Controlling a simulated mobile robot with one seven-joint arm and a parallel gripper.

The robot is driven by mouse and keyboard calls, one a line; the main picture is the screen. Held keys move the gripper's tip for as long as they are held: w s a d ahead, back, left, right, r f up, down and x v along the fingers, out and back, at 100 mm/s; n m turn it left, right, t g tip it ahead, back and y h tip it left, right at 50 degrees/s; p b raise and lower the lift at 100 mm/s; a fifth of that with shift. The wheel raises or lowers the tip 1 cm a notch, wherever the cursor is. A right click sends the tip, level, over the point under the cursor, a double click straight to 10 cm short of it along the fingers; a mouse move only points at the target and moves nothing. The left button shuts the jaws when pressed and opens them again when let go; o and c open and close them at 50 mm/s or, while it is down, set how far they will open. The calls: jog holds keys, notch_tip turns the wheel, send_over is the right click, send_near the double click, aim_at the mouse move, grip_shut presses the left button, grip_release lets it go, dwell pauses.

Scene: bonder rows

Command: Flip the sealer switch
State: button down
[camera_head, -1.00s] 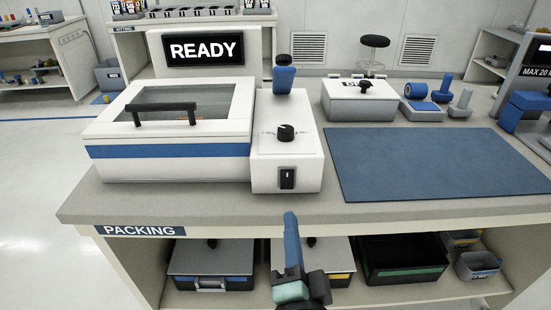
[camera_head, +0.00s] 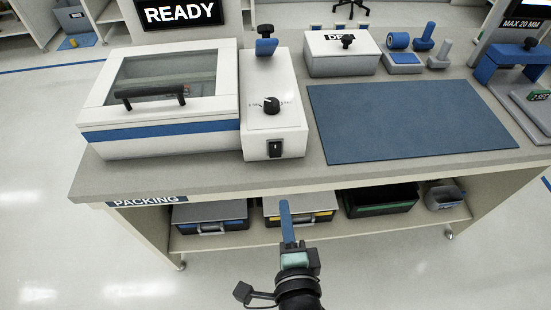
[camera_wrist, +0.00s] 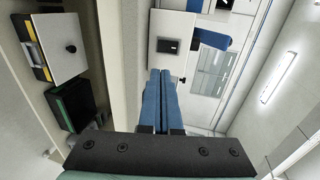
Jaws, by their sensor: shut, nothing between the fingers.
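The sealer (camera_head: 160,105) is a white box with a blue stripe, a dark window lid and a black bar handle, at the left of the bench. The switch also shows in the wrist view (camera_wrist: 168,45), beyond my fingertips. My gripper (camera_head: 286,207) is shut and empty, its blue fingers together, in front of the bench and below the switch, apart from it.
A blue mat (camera_head: 405,118) covers the bench's right part, with a white lidded box (camera_head: 340,55) behind it. The bench front edge (camera_head: 330,172) overhangs a lower shelf holding cases and a black bin (camera_head: 380,200). A sign reads READY (camera_head: 180,13).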

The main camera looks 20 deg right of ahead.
aim_at(275, 156)
jog(key=shift+w, duration=0.1)
jog(key=x, duration=1.3)
jog(key=shift+w+d+f, duration=0.1)
jog(key=shift+w+f, duration=0.05)
jog(key=shift+w, duration=0.2)
jog(key=shift+f+b, duration=0.1)
jog(key=shift+b, duration=0.25)
jog(key=shift+w+f+b, duration=0.2)
jog(key=shift+b, duration=0.3)
jog(key=shift+r, duration=0.25)
